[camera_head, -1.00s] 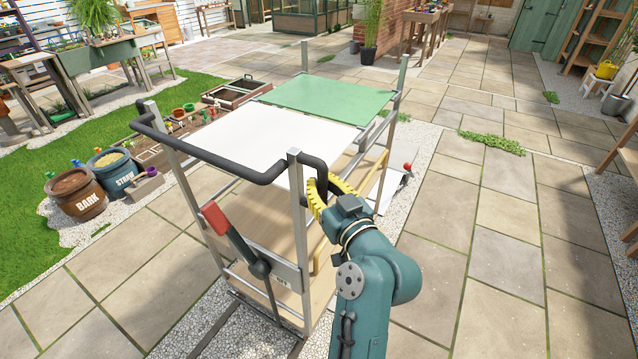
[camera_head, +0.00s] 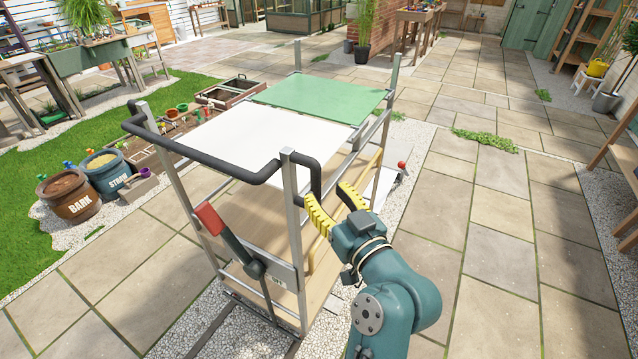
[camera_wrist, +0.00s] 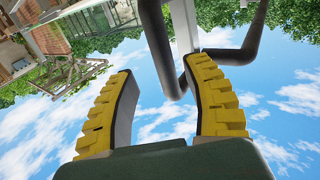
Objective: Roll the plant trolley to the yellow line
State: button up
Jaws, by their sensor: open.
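The plant trolley (camera_head: 297,240) has a metal frame, a white top panel (camera_head: 255,138), a green top panel (camera_head: 320,95) and wooden shelves below. Its black push handle (camera_head: 225,168) bends around the near end. A red-gripped lever (camera_head: 232,236) is on the near face. My gripper (camera_head: 326,193) is open and empty, just right of the handle's near right end. In the wrist view, the handle tube (camera_wrist: 158,40) shows between and beyond the open fingers of my gripper (camera_wrist: 160,68); contact cannot be told. I see no yellow line on the ground.
Dark rails (camera_head: 213,333) run under the trolley over gravel. A bark pot (camera_head: 70,197) and a straw pot (camera_head: 108,175) stand at left. Planting boxes (camera_head: 232,92) lie beyond them. Open paving (camera_head: 490,210) lies to the right.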

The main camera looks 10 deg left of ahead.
jog(key=v, duration=0.7)
jog(key=shift+s+d, duration=0.25)
jog(key=shift+s, duration=0.05)
jog(key=s+a+r+n+p, duration=0.1)
jog(key=a+r+p, duration=0.2)
jog(key=r, duration=0.3)
jog(key=a+r+n+p, duration=0.1)
jog(key=a+r+p, duration=0.2)
jog(key=r, duration=0.2)
jog(key=s+d+r+m+t+h+p, duration=0.2)
jog(key=s+d+r+m+t+h, duration=0.3)
jog(key=r, duration=0.3)
jog(key=s+d+r+m+t+h+p, duration=0.2)
jog(key=s+d+r+m+h, duration=0.2)
jog(key=s+d+r+h, duration=0.35)
notch_tip(320, 180, up, 37)
jog(key=a+y+p, duration=0.1)
jog(key=y+p, duration=0.1)
jog(key=p, duration=3.3)
jog(key=shift+a+f+p, duration=0.2)
jog(key=shift+p, duration=0.2)
